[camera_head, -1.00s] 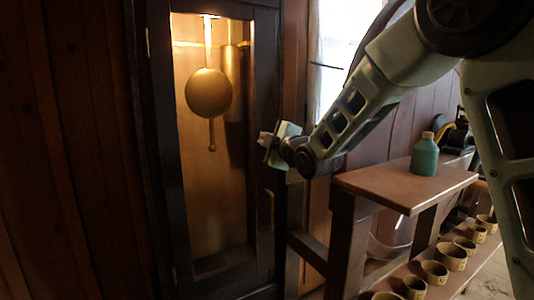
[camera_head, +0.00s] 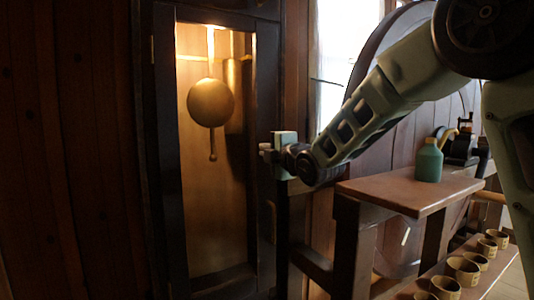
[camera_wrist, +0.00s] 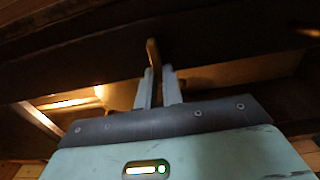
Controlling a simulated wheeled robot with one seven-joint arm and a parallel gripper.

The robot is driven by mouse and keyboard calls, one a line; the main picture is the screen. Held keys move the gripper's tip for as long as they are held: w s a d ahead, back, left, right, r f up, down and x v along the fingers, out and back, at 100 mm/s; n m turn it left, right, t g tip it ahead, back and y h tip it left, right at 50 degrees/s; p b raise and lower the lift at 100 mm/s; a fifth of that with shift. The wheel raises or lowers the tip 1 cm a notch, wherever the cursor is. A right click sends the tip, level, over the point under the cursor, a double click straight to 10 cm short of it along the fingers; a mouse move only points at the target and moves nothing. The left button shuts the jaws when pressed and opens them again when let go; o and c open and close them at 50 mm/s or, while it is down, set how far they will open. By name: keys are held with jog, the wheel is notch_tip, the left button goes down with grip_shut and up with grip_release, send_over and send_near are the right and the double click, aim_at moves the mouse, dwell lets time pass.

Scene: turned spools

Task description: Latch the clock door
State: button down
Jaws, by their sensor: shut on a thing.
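The clock door (camera_head: 266,75) is a tall dark wooden frame around a lit glass pane. It appears to lie in or close to the case front; any small gap cannot be told. My gripper (camera_head: 266,153) is at the door's right edge, around mid-height. In the wrist view, the fingers of my gripper (camera_wrist: 158,82) are shut on a narrow brass-coloured latch lever (camera_wrist: 152,52), whose upper end sticks out past the fingertips. In the head view, the gripper hides the lever. A slim pull handle (camera_head: 272,212) shows lower on the door.
A brass pendulum (camera_head: 211,102) hangs behind the glass. A large round wheel stands behind my arm.

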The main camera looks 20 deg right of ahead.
jog(key=c, duration=1.5)
grip_release()
jog(key=shift+c, duration=0.2)
jog(key=s+d, duration=0.3)
jog(key=s, duration=1.4)
jog(key=shift+b, duration=0.3)
